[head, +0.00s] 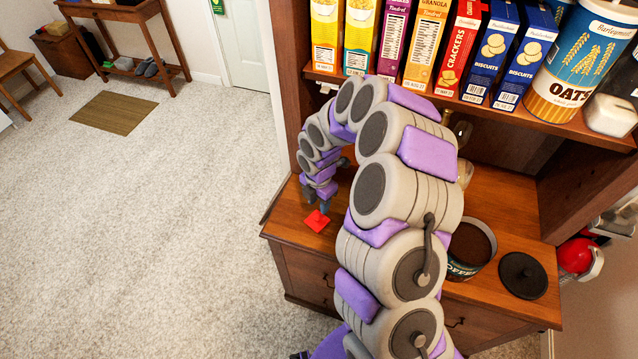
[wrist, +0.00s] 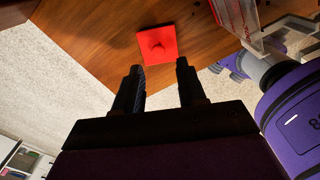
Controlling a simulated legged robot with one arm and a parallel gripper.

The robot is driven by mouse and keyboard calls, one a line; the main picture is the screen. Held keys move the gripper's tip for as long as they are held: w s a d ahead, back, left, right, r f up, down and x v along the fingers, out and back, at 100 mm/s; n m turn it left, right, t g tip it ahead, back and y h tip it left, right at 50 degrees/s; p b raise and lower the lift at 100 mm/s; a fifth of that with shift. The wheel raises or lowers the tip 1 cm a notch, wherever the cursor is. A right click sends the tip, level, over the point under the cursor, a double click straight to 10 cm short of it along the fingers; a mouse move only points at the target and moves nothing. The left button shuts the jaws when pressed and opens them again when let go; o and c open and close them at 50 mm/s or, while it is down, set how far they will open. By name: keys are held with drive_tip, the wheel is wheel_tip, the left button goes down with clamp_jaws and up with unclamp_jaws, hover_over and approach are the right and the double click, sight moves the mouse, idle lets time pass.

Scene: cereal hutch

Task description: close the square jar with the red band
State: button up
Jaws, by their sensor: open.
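A red square lid (head: 317,221) with a small raised knob lies flat near the counter's front left corner. It also shows in the wrist view (wrist: 158,42), just beyond my fingertips. My gripper (head: 317,197) is above and beside the lid, pointing down; in the wrist view (wrist: 158,68) its two dark fingers are apart with nothing between them. A clear container with red on it (wrist: 236,18), perhaps the square jar, is partly in the wrist view at upper right. Its opening cannot be made out. In the head view my arm hides much of the counter.
The wooden counter (head: 290,228) ends just left of the lid. An open round canister (head: 470,250) and a black round lid (head: 523,275) are at right. Above, a shelf holds boxes and an oats canister (head: 580,60). Carpet lies open at left.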

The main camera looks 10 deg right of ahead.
sight(315, 217)
drive_tip(key=shift+w+a+f, duration=0.2)
drive_tip(key=shift+a, duration=0.4)
drive_tip(key=shift+s+a+f+b, duration=0.15)
drive_tip(key=shift+a+f+b, duration=0.2)
drive_tip(key=shift+f, duration=0.05)
drive_tip(key=shift+d+f, duration=0.1)
drive_tip(key=shift+f, duration=0.2)
drive_tip(key=shift+d+f+b, duration=0.8)
drive_tip(key=shift+d+f, duration=0.1)
drive_tip(key=shift+d, duration=0.1)
drive_tip(key=shift+f, duration=0.3)
drive_tip(key=shift+a+f+b, duration=0.3)
drive_tip(key=shift+a+b, duration=0.1)
drive_tip(key=shift+a, duration=0.5)
drive_tip(key=shift+d, duration=0.75)
drive_tip(key=shift+a+f, duration=0.45)
drive_tip(key=shift+a, duration=0.2)
drive_tip(key=shift+d+f, duration=0.4)
drive_tip(key=shift+f, duration=0.15)
drive_tip(key=shift+a+f, duration=0.35)
drive_tip(key=shift+f, duration=0.15)
drive_tip(key=shift+r, duration=0.1)
